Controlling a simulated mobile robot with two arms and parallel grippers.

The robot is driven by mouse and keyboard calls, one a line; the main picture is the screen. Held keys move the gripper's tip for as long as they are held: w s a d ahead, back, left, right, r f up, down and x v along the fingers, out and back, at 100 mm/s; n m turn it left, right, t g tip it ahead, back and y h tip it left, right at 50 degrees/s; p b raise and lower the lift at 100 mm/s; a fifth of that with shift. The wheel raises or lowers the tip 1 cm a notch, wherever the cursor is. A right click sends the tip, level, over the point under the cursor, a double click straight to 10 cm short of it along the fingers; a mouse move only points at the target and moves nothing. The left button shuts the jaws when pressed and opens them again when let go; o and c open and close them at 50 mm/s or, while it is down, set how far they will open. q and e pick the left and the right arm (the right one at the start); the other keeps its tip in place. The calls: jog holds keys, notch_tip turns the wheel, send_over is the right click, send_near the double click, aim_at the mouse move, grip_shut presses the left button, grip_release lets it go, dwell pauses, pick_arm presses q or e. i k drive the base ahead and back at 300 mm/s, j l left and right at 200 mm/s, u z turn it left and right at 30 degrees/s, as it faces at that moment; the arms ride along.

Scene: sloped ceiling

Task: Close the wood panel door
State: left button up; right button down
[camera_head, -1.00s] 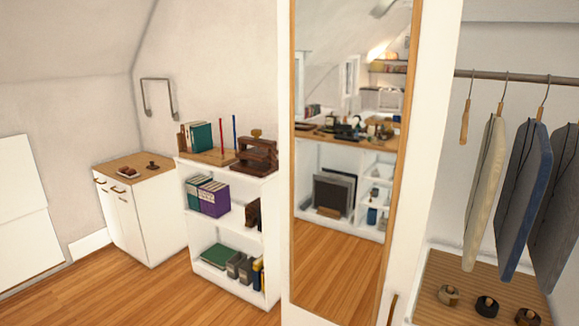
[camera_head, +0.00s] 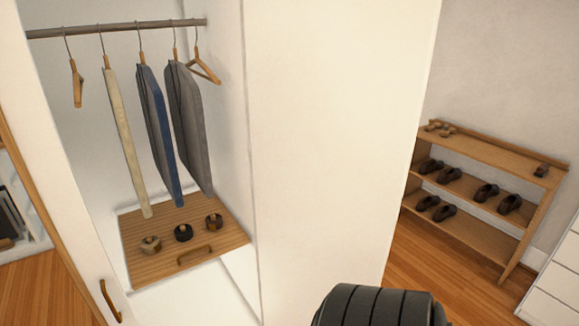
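The wardrobe's door (camera_head: 62,170) stands open at the left of the head view. It shows as a white panel strip with a wooden strip (camera_head: 38,195) along its left side. A brown handle (camera_head: 110,302) is on its lower part. The wardrobe interior shows to the right of it, and the tall white wardrobe side (camera_head: 335,130) stands beyond that. The door's lower end is cut off by the picture's edge. Neither gripper is in view. A black ribbed part at the bottom centre looks like mine.
Several garments (camera_head: 155,135) and hangers hang from a rail (camera_head: 120,28).

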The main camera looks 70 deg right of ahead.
aim_at(337, 89)
jog(key=k+l, duration=0.15)
jog(key=l, duration=0.25)
jog(key=k+l, duration=0.1)
jog(key=l, duration=0.35)
jog(key=k+l, duration=0.15)
jog(key=l, duration=0.25)
jog(key=k+l, duration=0.15)
jog(key=l, duration=0.3)
jog(key=k+l, duration=0.15)
jog(key=l, duration=0.25)
jog(key=k+l, duration=0.1)
jog(key=l, duration=0.35)
jog(key=k+l, duration=0.15)
jog(key=l, duration=0.25)
jog(key=k+l, duration=0.15)
jog(key=l, duration=0.3)
jog(key=z, duration=0.05)
